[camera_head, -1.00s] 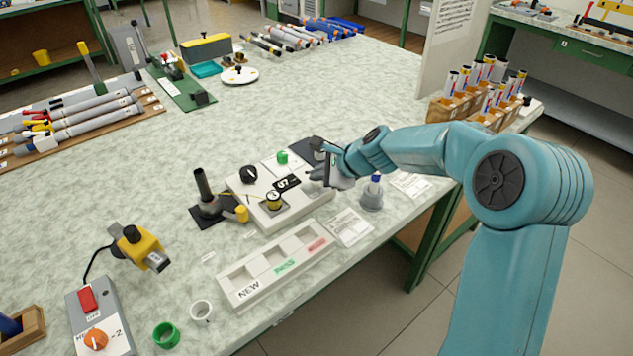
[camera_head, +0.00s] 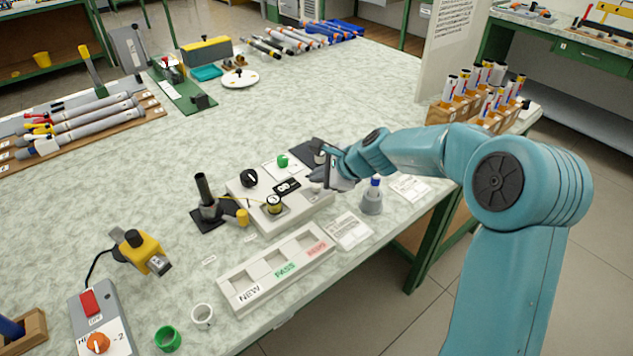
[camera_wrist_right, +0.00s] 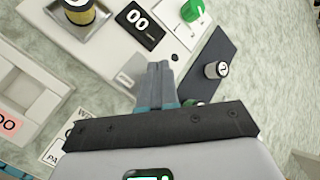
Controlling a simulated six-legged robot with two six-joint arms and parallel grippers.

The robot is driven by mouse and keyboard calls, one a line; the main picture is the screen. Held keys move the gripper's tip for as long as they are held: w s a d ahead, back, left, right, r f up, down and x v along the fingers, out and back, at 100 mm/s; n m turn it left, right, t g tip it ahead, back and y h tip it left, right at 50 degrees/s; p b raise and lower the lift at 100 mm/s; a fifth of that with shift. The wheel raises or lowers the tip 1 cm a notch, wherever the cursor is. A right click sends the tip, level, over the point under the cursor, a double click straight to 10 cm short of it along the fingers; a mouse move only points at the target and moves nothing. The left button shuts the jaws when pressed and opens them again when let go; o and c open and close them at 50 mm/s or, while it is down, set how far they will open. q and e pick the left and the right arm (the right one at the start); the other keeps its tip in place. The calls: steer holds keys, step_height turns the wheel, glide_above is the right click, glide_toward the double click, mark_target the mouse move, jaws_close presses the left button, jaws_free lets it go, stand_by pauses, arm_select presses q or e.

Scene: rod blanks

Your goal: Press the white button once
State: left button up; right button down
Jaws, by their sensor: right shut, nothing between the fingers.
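A pale tester box (camera_head: 262,214) sits on the bench, with a black knob (camera_head: 248,177), a dark display (camera_head: 287,187) and a gold-and-black cylinder (camera_head: 275,203) on it. In the right wrist view the display (camera_wrist_right: 138,24) reads 00. I cannot make out a white button apart from the pale box; my gripper hides part of the box right of the display. My right gripper (camera_head: 314,178) is shut and empty, its tips over the box's right end. In the right wrist view its fingers (camera_wrist_right: 160,72) reach the box's edge; contact is unclear. My left gripper is not in view.
A black stand (camera_head: 204,190) is on the left.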

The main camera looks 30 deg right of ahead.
mark_target(319, 188)
steer(key=shift+r, duration=0.35)
step_height(319, 188, up, 5)
steer(key=p, duration=0.5)
stand_by(0.7)
